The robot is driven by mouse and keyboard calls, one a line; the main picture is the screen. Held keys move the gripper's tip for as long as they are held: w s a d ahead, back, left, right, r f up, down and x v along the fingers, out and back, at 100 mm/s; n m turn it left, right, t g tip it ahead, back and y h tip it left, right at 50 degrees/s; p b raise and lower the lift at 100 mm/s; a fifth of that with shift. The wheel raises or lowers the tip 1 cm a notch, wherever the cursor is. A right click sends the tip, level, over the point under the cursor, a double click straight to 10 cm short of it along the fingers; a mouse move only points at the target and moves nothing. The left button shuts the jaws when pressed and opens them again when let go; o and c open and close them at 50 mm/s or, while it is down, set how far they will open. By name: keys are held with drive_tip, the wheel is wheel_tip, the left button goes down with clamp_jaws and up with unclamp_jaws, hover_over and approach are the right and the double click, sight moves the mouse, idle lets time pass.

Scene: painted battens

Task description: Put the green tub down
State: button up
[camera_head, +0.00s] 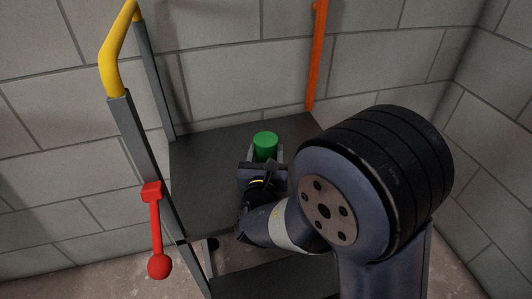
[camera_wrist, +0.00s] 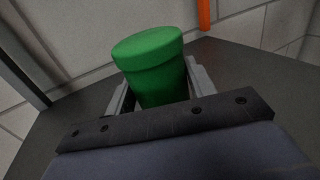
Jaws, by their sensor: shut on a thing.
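The green tub (camera_head: 265,144) is a small upright cylinder with a wider lid, over the dark grey shelf (camera_head: 200,165). In the wrist view the tub (camera_wrist: 155,70) stands between the two grey fingers of my gripper (camera_wrist: 158,88). My gripper (camera_head: 265,155) is shut on the tub, one finger on each side. The tub's lower part is hidden behind the gripper body, so I cannot tell whether its base touches the shelf.
A yellow handrail (camera_head: 115,50) on grey posts stands at the left. A red lever with a ball end (camera_head: 158,265) hangs from the near post. An orange post (camera_head: 316,60) rises at the back. Grey block walls enclose the shelf. Bare shelf lies left of the tub.

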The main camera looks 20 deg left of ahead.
drive_tip(key=o, duration=1.2)
drive_tip(key=shift+s+r+p, duration=0.15)
drive_tip(key=shift+r+p, duration=0.05)
drive_tip(key=shift+p, duration=0.15)
drive_tip(key=s, duration=0.4)
drive_tip(key=s+d+p, duration=0.1)
drive_tip(key=s, duration=0.2)
drive_tip(key=s+d, duration=0.1)
drive_tip(key=s, duration=0.3)
drive_tip(key=shift+s+f+p, duration=0.1)
drive_tip(key=shift+s+p, duration=0.2)
drive_tip(key=shift+p, duration=0.05)
drive_tip(key=shift+w, duration=0.15)
